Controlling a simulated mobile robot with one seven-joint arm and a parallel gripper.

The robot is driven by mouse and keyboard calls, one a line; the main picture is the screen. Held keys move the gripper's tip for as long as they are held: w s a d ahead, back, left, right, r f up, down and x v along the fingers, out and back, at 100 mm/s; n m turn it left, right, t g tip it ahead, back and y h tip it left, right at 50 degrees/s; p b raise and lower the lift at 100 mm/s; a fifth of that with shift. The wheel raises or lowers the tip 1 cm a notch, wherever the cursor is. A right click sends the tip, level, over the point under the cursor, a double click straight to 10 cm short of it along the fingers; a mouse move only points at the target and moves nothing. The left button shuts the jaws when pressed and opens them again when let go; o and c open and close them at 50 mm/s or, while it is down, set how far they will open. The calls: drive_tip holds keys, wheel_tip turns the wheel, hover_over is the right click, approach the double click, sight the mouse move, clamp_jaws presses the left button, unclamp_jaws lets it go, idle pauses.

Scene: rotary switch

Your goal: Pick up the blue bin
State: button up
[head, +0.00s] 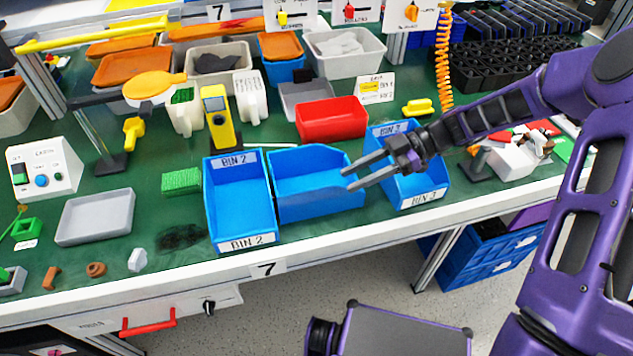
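Several blue bins stand along the front of the green workbench. One labelled BIN 2 (213,222) is at the left, an unlabelled, slightly turned blue bin (308,207) is in the middle touching or nearly touching it, and one labelled BIN 3 (422,198) is at the right. All of them look empty. My gripper (349,180) reaches in from the right, over BIN 3. Its two fingers are apart with nothing between them. The fingertips are at the right edge of the middle bin in the picture; whether they touch it I cannot tell. My gripper hides part of BIN 3.
A red bin (332,119) stands behind the middle bin. A yellow device (216,118) and green block (181,181) are near BIN 2. A grey tray (95,217) is at left, with bare green mat (150,213) beside it. The bench's white front edge (340,246) runs close before the bins.

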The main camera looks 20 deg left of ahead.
hover_over(324, 214)
wheel_tip(324, 214, down, 3)
drive_tip(key=shift+w+r, duration=0.1)
clamp_jaws()
idle(1.5)
